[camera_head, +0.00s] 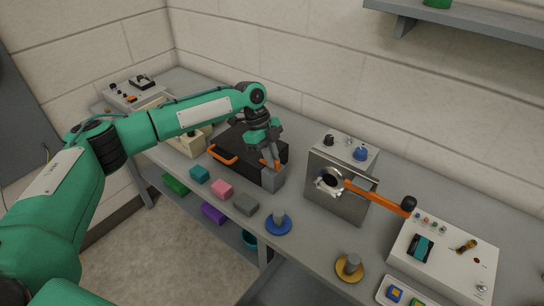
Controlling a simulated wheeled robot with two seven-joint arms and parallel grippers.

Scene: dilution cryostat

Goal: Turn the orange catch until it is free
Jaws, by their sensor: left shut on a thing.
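The orange catch (277,165) shows as a small orange piece at the right end of a black case (248,152), just above a grey block (271,180). My left gripper (273,162) points down over it and is shut on it. The fingers hide part of the catch, so its exact angle is hard to tell. The black case also has an orange handle (222,155) on its left front side. My right gripper is not in view.
To the right stands a metal box (338,195) with a long orange lever (375,194) ending in a black knob. Teal, pink and grey blocks and a blue round piece (279,224) lie along the bench's front edge. A control box (443,257) stands far right.

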